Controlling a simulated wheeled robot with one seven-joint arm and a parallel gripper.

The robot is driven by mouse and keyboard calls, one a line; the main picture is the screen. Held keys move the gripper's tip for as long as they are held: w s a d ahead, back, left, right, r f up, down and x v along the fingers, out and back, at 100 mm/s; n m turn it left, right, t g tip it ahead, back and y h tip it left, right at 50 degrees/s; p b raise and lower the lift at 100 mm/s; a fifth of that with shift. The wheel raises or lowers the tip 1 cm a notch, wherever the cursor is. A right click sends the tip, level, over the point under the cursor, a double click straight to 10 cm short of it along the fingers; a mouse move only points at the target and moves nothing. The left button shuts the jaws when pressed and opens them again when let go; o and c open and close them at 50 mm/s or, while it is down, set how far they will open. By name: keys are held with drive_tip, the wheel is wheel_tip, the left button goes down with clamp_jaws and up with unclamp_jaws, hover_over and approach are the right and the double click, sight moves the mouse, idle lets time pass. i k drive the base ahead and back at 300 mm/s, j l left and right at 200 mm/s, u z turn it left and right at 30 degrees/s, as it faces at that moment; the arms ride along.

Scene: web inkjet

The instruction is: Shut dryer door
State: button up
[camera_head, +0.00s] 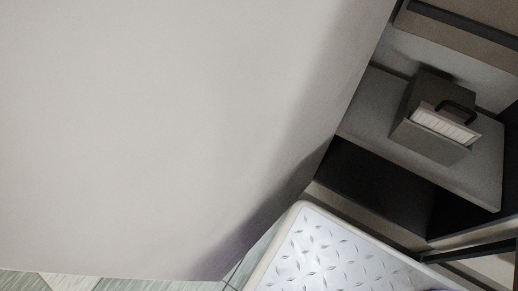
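I cannot make out a dryer or its door for sure in the head view. A large plain pale surface (170,120) fills the left and middle of the picture; I cannot tell whether it is a wall or a panel. My gripper is not in view.
At the right, a shelf unit (475,178) holds a grey box (430,125) with a dark handle and a white ribbed part. Grey-green striped flooring (100,284) shows at the bottom left.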

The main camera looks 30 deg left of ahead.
sight(145, 140)
drive_tip(key=k+j+z, duration=0.1)
drive_tip(key=k, duration=0.55)
drive_tip(key=k+j+z, duration=0.1)
drive_tip(key=k, duration=0.55)
drive_tip(key=k+j, duration=0.1)
drive_tip(key=j, duration=0.25)
drive_tip(key=k+j+z, duration=0.1)
drive_tip(key=j, duration=0.25)
drive_tip(key=k+j, duration=0.15)
drive_tip(key=j, duration=0.2)
drive_tip(key=k+j+z, duration=0.1)
drive_tip(key=j, duration=0.25)
drive_tip(key=j+z, duration=0.1)
drive_tip(key=j, duration=1)
drive_tip(key=k+j+z, duration=0.1)
drive_tip(key=k+j, duration=0.15)
